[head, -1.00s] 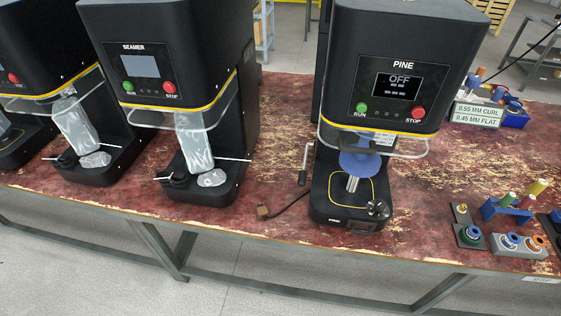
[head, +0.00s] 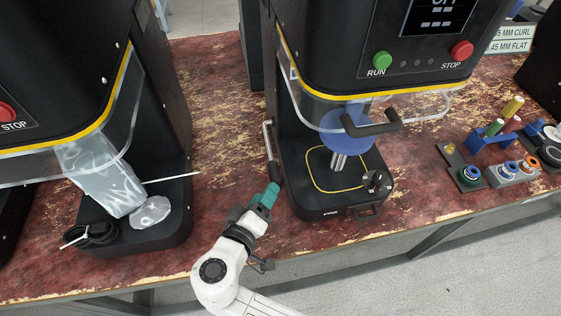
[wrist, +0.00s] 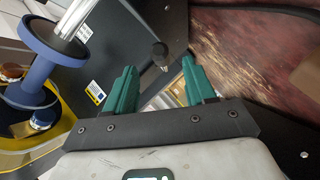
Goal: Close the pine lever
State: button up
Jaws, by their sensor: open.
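The black PINE machine (head: 330,190) stands on the worn red bench. Its lever, a thin metal rod (head: 267,138) with a dark grip (head: 275,172) at its lower end, hangs down at the machine's left side. My gripper (head: 269,192) is beside the lower end of the grip, with its teal fingers partly covering it in the head view. In the wrist view my gripper (wrist: 160,82) is open, and a dark rounded knob (wrist: 159,50), which looks like the lever's end, shows ahead between the fingers. I cannot tell whether they touch.
A seamer (head: 150,215) with a plastic-wrapped part stands to the left. A blue spool-like part (head: 345,122) and a black handle (head: 372,124) are at the PINE machine's front. Fixtures with coloured rings (head: 503,169) lie to the right. Bare bench lies between the machines.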

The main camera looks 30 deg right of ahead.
aim_at(273, 173)
jog(key=x, duration=0.7)
jog(key=p+x, duration=0.1)
jog(key=x, duration=0.2)
jog(key=shift+w+r, duration=0.3)
jog(key=shift+w, duration=0.25)
grip_shut()
